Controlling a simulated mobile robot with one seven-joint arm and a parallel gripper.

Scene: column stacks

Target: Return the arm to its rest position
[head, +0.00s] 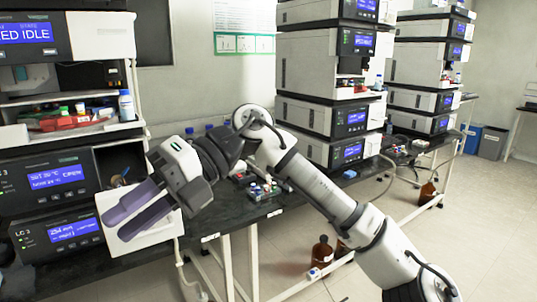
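My arm reaches in from the lower right and bends at its raised elbow. My gripper (115,224) is at the left, pointing down and left. Its two grey-purple fingers are apart with a narrow gap, and nothing shows between them. They are in front of the open white compartment door (158,232) of the lower left instrument and overlap it in the picture. Whether they touch it I cannot tell. The compartment (118,160) behind is partly hidden by my gripper and holds something round and brownish.
A left instrument stack (45,178) holds a tray of red and blue items and a bottle (126,105). Small vials (262,190) stand on the dark bench (235,214). More stacks (325,75) rise behind my arm. Brown bottles (322,251) stand on the floor. Open floor lies right.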

